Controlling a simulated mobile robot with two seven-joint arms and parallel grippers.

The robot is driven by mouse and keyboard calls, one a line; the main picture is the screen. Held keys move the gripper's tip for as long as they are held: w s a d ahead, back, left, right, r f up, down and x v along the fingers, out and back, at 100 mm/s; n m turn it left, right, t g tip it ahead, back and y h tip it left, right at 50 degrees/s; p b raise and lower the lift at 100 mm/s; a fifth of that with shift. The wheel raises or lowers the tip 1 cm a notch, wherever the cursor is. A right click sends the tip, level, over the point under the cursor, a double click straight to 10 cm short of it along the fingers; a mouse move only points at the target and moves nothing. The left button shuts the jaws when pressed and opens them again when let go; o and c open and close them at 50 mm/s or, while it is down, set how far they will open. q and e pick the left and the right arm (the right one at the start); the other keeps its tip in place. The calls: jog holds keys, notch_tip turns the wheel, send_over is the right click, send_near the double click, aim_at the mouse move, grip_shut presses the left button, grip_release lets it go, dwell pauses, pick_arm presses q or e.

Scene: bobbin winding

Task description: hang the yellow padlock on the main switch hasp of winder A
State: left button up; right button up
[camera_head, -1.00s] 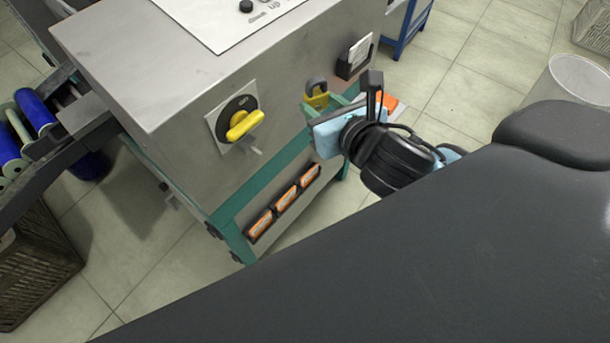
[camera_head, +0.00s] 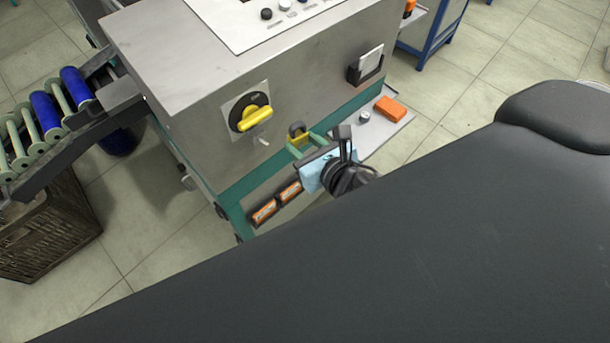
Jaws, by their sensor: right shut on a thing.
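The yellow padlock (camera_head: 297,135) with its dark shackle is up front of the grey machine cabinet. My right gripper (camera_head: 301,147) is shut on it, with the shackle pointing up. The main switch (camera_head: 250,114) has a yellow handle on a black disc and a pale plate. A small metal hasp (camera_head: 263,141) sticks out just below the switch. The padlock is to the right of the hasp and apart from it in the picture. My left gripper is out of view.
Orange labelled items (camera_head: 264,211) sit in a holder low on the cabinet front. A side shelf at right holds an orange block (camera_head: 390,109). A dark holder with a white card (camera_head: 368,63) is on the front. Blue and green bobbins (camera_head: 45,112) lie on a rack at left, above a brown crate (camera_head: 50,232).

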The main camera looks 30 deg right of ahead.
aim_at(260, 138)
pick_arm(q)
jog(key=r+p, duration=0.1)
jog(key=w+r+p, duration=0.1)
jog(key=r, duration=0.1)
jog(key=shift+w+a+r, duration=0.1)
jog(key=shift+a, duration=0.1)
pick_arm(e)
jog(key=s+a+f+n+y, duration=0.1)
jog(key=s+a+f+y, duration=0.1)
jog(key=f, duration=0.3)
jog(key=shift+s+a+f+n, duration=0.15)
jog(key=shift+s+a+n, duration=0.3)
jog(key=shift+a, duration=0.45)
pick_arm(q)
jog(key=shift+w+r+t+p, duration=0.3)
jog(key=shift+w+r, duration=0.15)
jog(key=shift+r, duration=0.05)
pick_arm(e)
jog(key=shift+w+a, duration=0.25)
jog(key=shift+w, duration=0.75)
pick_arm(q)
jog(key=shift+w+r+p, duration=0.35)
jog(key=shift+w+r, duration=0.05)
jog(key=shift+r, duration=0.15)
pick_arm(e)
jog(key=shift+w+a, duration=0.25)
jog(key=shift+w, duration=0.65)
jog(key=shift+w+a, duration=0.25)
jog(key=shift+w, duration=0.65)
